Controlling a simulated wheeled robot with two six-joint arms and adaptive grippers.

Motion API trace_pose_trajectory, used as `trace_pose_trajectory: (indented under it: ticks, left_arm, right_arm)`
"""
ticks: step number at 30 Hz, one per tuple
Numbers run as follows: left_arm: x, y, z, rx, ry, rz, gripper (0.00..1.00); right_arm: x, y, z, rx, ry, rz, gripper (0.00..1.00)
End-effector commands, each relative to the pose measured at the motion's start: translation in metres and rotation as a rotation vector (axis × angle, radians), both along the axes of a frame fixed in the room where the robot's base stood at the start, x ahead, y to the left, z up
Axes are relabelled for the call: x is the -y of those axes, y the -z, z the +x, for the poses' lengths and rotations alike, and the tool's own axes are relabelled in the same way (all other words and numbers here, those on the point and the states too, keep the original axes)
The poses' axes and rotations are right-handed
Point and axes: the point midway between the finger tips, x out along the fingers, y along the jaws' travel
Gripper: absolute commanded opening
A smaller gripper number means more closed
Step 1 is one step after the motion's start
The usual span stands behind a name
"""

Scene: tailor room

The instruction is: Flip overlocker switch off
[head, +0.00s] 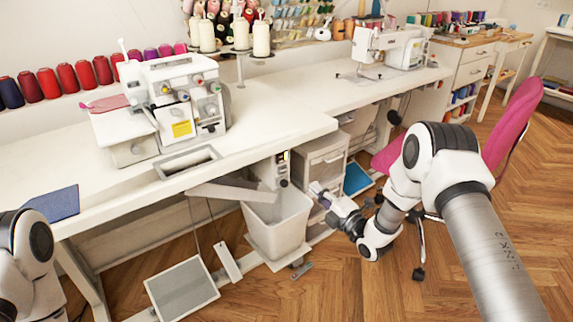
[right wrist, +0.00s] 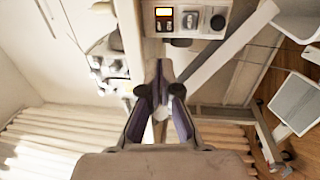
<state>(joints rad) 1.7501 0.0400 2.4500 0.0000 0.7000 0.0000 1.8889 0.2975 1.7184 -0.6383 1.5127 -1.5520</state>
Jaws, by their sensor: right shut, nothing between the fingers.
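The white overlocker (head: 180,95) stands on the left part of the worktable. A small white control box (head: 282,172) with a lit yellow panel hangs under the table edge, above a bin. In the right wrist view the control box (right wrist: 190,28) shows at the top, with a yellow and red lit switch (right wrist: 164,19) and a dark round knob beside it. My right gripper (head: 314,187) is just right of the box in the head view. Its closed fingers (right wrist: 160,90) hold nothing and look apart from the switch. My left gripper is out of view.
A white bin (head: 278,222) stands below the box, with a drawer unit (head: 322,158) to its right. A pedal (head: 182,289) lies on the floor. A pink chair (head: 513,118) stands behind my right arm. The table edge overhangs the box.

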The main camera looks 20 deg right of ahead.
Motion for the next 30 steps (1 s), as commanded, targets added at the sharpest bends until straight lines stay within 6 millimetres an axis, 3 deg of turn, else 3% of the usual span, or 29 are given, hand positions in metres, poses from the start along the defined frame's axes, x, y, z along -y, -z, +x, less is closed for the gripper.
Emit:
trace_pose_trajectory:
  ticks: [5, 21, 30]
  left_arm:
    - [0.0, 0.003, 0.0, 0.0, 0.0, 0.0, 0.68]
    - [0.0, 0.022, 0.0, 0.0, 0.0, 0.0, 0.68]
    - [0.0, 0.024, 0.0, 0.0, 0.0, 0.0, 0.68]
  right_arm:
    - [-0.006, -0.001, 0.015, 0.002, -0.002, -0.002, 0.0]
    - [-0.043, -0.013, 0.117, 0.001, -0.001, -0.001, 0.0]
    - [-0.048, -0.017, 0.13, -0.001, 0.0, 0.001, 0.0]
